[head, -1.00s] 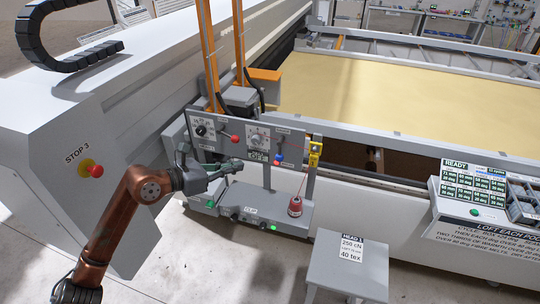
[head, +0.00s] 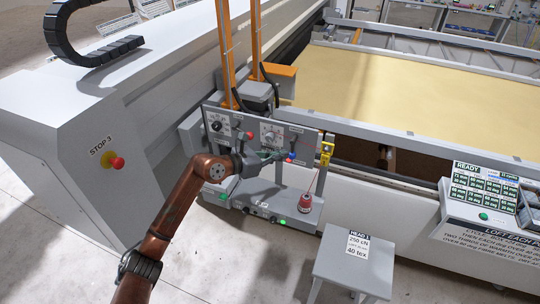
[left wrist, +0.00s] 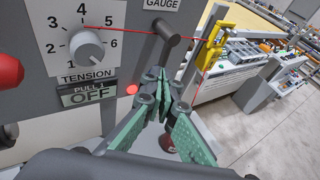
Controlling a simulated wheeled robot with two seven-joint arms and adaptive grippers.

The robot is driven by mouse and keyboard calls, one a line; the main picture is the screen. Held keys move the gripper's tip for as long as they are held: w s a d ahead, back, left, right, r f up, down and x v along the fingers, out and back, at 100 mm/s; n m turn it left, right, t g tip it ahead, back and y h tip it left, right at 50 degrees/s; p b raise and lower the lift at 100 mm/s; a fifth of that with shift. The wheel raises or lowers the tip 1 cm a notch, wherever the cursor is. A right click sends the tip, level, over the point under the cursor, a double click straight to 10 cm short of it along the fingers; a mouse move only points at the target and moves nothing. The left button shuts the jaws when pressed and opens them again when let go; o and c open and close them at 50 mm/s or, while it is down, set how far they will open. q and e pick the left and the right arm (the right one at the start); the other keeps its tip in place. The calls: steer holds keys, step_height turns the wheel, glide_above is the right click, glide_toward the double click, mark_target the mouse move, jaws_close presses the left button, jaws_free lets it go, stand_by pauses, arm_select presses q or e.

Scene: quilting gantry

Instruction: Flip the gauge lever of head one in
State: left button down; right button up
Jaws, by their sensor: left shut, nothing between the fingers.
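Head one's grey panel (head: 230,122) carries two dials. On its right side hangs the gauge lever, with a blue knob (head: 291,159) at its lower end in the head view. In the left wrist view the grey lever (left wrist: 168,38) hangs from under the GAUGE label, and its lower end is hidden behind my fingers. My left gripper (head: 279,155) is shut and empty, with its tips right by the knob. It also shows in the left wrist view (left wrist: 158,78). I cannot tell whether it touches the lever. My right gripper is not in view.
A red-knobbed lever (head: 248,135) sits left of the tension dial (left wrist: 88,48). A red thread runs past a yellow part (head: 327,152) near a red cone (head: 305,203). A grey stool (head: 352,263) stands in front, and a STOP 3 button (head: 117,163) is at the left.

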arm_select(q)
steer(key=shift+w+d, duration=0.3)
steer(key=shift+d, duration=0.05)
steer(key=shift+d+f+n+h+b, duration=0.15)
steer(key=shift+n+h+b, duration=0.15)
steer(key=shift+b, duration=0.15)
steer(key=shift+s+b, duration=0.1)
steer(key=shift+b, duration=0.25)
